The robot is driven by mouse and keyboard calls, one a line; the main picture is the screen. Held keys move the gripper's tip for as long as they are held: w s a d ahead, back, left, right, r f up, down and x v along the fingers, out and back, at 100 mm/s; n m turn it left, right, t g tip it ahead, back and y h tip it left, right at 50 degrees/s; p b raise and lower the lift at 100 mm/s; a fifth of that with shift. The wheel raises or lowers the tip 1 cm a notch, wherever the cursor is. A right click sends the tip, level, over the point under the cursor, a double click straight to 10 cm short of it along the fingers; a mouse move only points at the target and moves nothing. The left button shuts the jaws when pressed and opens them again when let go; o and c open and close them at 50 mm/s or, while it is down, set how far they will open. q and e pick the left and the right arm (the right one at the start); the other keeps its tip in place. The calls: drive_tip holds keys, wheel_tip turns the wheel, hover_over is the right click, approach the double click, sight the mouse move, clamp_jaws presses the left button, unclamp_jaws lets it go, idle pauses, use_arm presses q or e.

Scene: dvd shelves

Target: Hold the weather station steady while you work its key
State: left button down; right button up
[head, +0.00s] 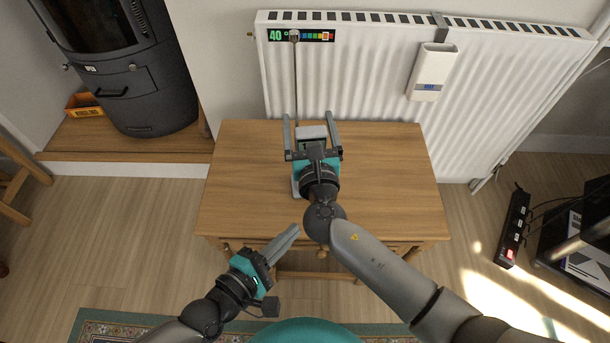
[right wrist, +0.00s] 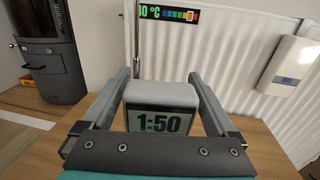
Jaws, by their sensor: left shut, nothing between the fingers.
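The weather station (head: 312,131) is a pale grey device standing on the wooden table. In the right wrist view the weather station (right wrist: 160,95) shows a display reading 1:50. My right gripper (head: 311,122) is open, with one finger on each side of the station. The right wrist view shows the station between the spread fingers; whether either finger touches it I cannot tell. Its lower part is hidden behind my gripper, and I cannot make out its key. My left gripper (head: 295,231) is shut and empty, low in front of the table's front edge.
The wooden table (head: 390,190) is largely clear around the station. Behind it is a white radiator (head: 370,75) with a temperature strip (head: 312,36) and a hanging white box (head: 433,72). A dark stove (head: 130,70) stands left; a power strip (head: 514,230) is on the right.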

drive_tip(key=shift+o, duration=0.3)
drive_tip(key=shift+s, duration=0.1)
drive_tip(key=s+d, duration=0.1)
drive_tip(key=s, duration=1)
drive_tip(key=shift+s+d, duration=0.35)
